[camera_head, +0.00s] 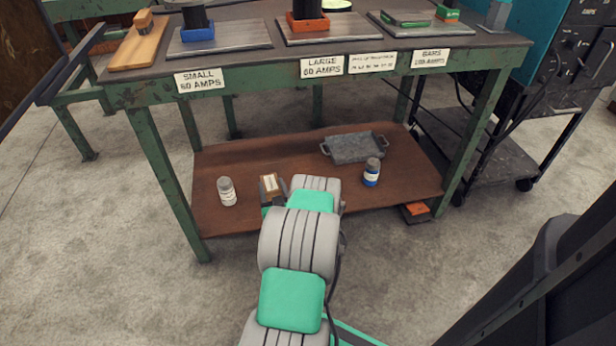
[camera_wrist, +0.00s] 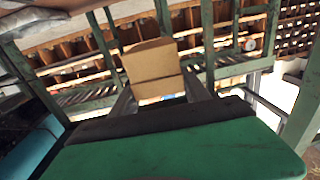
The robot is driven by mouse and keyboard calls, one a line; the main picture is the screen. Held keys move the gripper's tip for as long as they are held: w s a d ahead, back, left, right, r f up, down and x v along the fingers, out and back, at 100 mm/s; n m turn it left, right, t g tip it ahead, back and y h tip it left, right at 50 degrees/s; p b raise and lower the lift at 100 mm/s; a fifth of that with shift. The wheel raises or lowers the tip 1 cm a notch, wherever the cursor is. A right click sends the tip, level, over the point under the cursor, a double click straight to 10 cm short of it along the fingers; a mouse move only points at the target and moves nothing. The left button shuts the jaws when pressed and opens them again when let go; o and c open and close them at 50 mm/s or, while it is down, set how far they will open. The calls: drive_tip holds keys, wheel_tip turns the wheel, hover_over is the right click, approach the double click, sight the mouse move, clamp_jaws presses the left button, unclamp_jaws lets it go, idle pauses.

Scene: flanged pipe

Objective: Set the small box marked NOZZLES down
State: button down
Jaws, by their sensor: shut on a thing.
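The small cardboard box (camera_head: 270,184) shows at the end of my arm in the head view, over the brown lower shelf (camera_head: 300,148) of the green workbench. In the wrist view the tan box (camera_wrist: 152,66) is between the two fingers of my gripper (camera_wrist: 160,98), which is shut on it. The marking on the box is too small to read. In the head view my gripper (camera_head: 272,196) is partly hidden by my own wrist. Whether the box touches the shelf cannot be told.
On the lower shelf stand a white-grey jar (camera_head: 227,191) left of the box, a blue-labelled jar (camera_head: 372,172) and a grey metal tray (camera_head: 355,148) to the right. Bare shelf lies around the box. The bench top (camera_head: 250,58) overhangs; green legs (camera_head: 172,185) flank the shelf.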

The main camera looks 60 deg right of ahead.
drive_tip(key=s+d+f+g, duration=0.1)
drive_tip(key=s+d+f, duration=0.1)
drive_tip(key=s+f, duration=0.15)
drive_tip(key=shift+m+h, duration=0.5)
drive_tip(key=w+d+f+b, duration=0.2)
drive_tip(key=w+f, duration=0.1)
drive_tip(key=w, duration=0.1)
drive_tip(key=w+d+f+b, duration=0.2)
drive_tip(key=w+f+b, duration=0.1)
drive_tip(key=w, duration=0.1)
drive_tip(key=w+d+f+b, duration=0.2)
drive_tip(key=w+f, duration=0.2)
drive_tip(key=shift+d+f, duration=0.1)
drive_tip(key=shift+d, duration=0.25)
drive_tip(key=f+b, duration=0.2)
drive_tip(key=f, duration=0.1)
drive_tip(key=shift+w+d+f, duration=0.1)
drive_tip(key=shift+d+f, duration=0.1)
drive_tip(key=shift+f, duration=0.1)
drive_tip(key=shift+r, duration=0.2)
drive_tip(key=c, duration=0.5)
unclamp_jaws()
drive_tip(key=shift+f, duration=0.2)
